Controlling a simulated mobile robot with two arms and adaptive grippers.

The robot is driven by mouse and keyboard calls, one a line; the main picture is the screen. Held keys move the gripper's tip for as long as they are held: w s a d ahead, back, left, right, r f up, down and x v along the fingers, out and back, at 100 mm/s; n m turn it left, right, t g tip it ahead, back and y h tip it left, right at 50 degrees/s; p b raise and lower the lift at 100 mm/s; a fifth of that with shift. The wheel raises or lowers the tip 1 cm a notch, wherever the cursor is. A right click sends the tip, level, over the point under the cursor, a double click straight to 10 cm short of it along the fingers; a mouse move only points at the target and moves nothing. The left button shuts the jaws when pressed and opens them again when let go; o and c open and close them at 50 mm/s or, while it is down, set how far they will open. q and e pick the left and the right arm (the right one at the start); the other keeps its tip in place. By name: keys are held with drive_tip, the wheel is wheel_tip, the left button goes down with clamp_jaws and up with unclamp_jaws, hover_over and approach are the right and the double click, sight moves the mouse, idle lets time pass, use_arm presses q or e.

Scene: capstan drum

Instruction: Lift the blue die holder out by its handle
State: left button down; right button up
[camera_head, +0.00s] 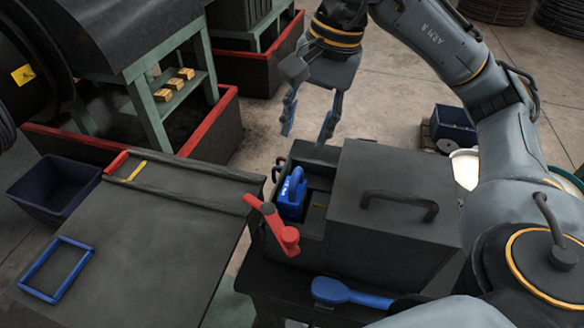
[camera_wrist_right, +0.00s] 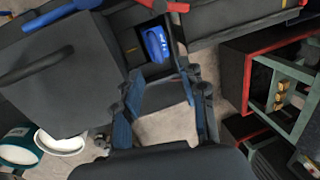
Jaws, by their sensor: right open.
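The blue die holder (camera_head: 291,194) sits inside the open slot of a dark box (camera_head: 385,230), with its handle on its upper part. It also shows in the right wrist view (camera_wrist_right: 157,44), beyond the fingertips. My right gripper (camera_head: 308,128) is open and empty, above and behind the die holder, apart from it. Its two fingers show in the right wrist view (camera_wrist_right: 164,100) with bare floor between them. The lower part of the die holder is hidden by the box walls. My left gripper is not in view.
A red lever (camera_head: 272,222) stands at the slot's front left. The box lid has a black handle (camera_head: 400,203). A blue tool (camera_head: 345,293) lies in front. A blue frame (camera_head: 56,268) lies on the left table (camera_head: 150,250). A dark blue bin (camera_head: 55,190) stands farther left.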

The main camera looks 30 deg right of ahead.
sight(296, 176)
drive_tip(key=x, duration=0.5)
drive_tip(key=p+x, duration=0.1)
drive_tip(key=x, duration=0.1)
drive_tip(key=shift+s+d+f, duration=0.1)
drive_tip(key=shift+d+f, duration=0.15)
drive_tip(key=shift+f, duration=0.4)
drive_tip(key=p+x, duration=0.1)
drive_tip(key=x, duration=0.1)
drive_tip(key=p+x, duration=0.1)
drive_tip(key=x, duration=0.1)
drive_tip(key=shift+d, duration=0.2)
drive_tip(key=shift+f, duration=0.55)
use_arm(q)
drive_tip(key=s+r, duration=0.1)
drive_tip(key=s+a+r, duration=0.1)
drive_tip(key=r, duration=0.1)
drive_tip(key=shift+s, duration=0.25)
use_arm(e)
clamp_jaws()
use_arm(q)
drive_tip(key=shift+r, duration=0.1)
use_arm(e)
drive_tip(key=shift+r, duration=0.1)
